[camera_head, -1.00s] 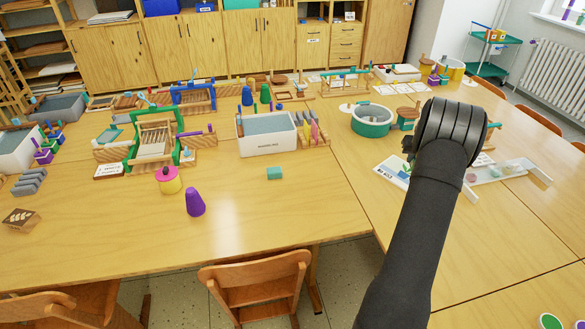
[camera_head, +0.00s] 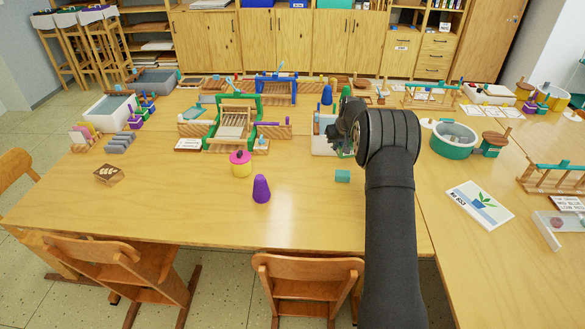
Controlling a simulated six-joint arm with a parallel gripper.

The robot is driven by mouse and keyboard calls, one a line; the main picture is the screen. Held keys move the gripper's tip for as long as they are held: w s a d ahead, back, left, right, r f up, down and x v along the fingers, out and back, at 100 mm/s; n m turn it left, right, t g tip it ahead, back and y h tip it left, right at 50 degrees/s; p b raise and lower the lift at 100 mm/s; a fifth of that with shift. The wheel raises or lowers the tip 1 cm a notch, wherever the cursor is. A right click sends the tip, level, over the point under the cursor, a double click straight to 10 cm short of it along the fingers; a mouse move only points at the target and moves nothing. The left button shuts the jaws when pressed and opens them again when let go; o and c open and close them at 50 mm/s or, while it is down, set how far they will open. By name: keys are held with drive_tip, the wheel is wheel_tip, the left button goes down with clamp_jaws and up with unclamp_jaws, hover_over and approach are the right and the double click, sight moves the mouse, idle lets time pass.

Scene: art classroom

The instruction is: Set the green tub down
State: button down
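My gripper (camera_head: 340,132) is above the far middle of the front table, mostly hidden behind my own wrist. A small dark green patch (camera_head: 347,148) shows beside its fingers; I cannot tell whether it is held or stands behind. I cannot tell whether the fingers are open or shut. A round teal-green tub (camera_head: 453,151) with a pale inside stands on the table to the right of my arm, apart from it. A white rectangular tub (camera_head: 322,141) is partly hidden behind my gripper.
A green-framed loom (camera_head: 232,128) is further back. The front left of the table is mostly clear.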

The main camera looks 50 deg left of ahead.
drive_tip(key=shift+n, duration=0.6)
drive_tip(key=s+a+f, duration=0.2)
drive_tip(key=s+a, duration=0.2)
drive_tip(key=a, duration=0.1)
drive_tip(key=s+a+f, duration=0.2)
drive_tip(key=s+a, duration=0.2)
drive_tip(key=a, duration=0.2)
drive_tip(key=s+a+f, duration=0.3)
drive_tip(key=s+a, duration=0.1)
drive_tip(key=a, duration=0.1)
drive_tip(key=shift+a, duration=0.3)
drive_tip(key=shift+f, duration=2)
drive_tip(key=c, duration=2.1)
unclamp_jaws()
drive_tip(key=shift+f, duration=0.15)
drive_tip(key=o, duration=0.4)
drive_tip(key=shift+d+r, duration=0.15)
drive_tip(key=shift+r, duration=0.5)
drive_tip(key=v, duration=1.1)
drive_tip(key=shift+d, duration=0.2)
